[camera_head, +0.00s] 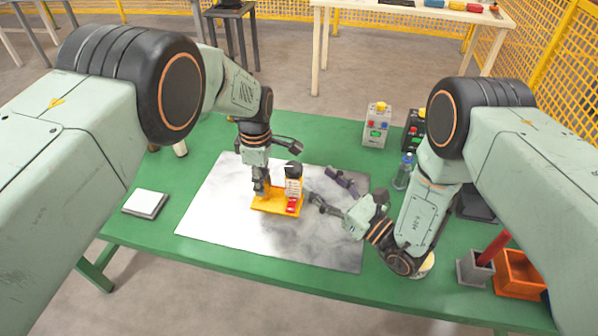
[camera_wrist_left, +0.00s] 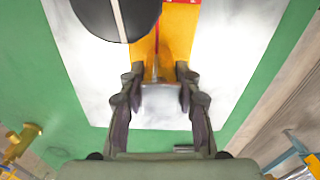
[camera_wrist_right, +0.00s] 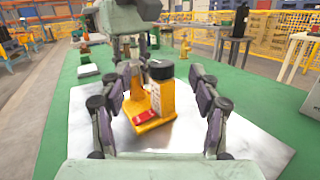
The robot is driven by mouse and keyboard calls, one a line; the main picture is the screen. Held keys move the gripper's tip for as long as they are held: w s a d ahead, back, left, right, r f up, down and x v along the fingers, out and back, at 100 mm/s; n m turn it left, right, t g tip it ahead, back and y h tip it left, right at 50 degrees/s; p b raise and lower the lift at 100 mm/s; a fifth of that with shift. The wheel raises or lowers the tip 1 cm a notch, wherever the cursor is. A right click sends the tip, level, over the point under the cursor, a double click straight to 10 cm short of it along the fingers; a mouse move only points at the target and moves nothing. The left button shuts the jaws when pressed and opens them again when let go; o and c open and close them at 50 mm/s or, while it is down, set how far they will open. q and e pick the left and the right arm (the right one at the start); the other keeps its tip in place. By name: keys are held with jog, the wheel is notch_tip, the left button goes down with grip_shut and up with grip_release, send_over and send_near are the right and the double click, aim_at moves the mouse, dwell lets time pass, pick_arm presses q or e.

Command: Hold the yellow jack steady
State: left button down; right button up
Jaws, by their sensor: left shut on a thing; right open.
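The yellow jack (camera_head: 267,207) stands upright on a grey metal sheet (camera_head: 225,235). It has a flat yellow base, a post with a black top and a red part low at the front. My left gripper (camera_head: 262,186) comes down on the jack's left side and is shut on it. In the left wrist view the fingers (camera_wrist_left: 160,88) close around the near end of the yellow body (camera_wrist_left: 178,45); the exact contact is partly hidden. My right gripper (camera_head: 331,190) is open and empty, right of the jack. In the right wrist view the jack (camera_wrist_right: 160,112) shows between its spread fingers, apart from them.
The sheet lies on a green table (camera_head: 320,130). A grey holder (camera_head: 474,268) and an orange bin (camera_head: 518,275) are front right. A white pad (camera_head: 145,203) lies left.

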aim_at(293, 167)
jog(key=w+d+f+n+g+y, duration=0.1)
jog(key=w+d+n+g+y, duration=0.45)
jog(key=n+g, duration=0.5)
jog(key=shift+m+g+h, duration=0.25)
jog(key=shift+m+g, duration=0.5)
jog(key=shift+m, duration=0.2)
jog(key=a, duration=0.4)
jog(key=w+a, duration=0.1)
jog(key=a, duration=0.6)
jog(key=shift+w+a, duration=0.2)
jog(key=shift+a, duration=0.1)
jog(key=shift+c, duration=0.3)
jog(key=c, duration=1.1)
jog(key=shift+c, duration=0.2)
jog(key=shift+m+t, duration=0.5)
jog(key=shift+t, duration=0.3)
jog(key=m+t+h, duration=0.1)
jog(key=m+t, duration=0.1)
jog(key=m+t+h, duration=0.1)
jog(key=t, duration=0.2)
jog(key=shift+m+h, duration=0.4)
jog(key=shift+m+t+h, duration=2.1)
jog(key=shift+t+h, duration=0.1)
jog(key=shift+t, duration=0.4)
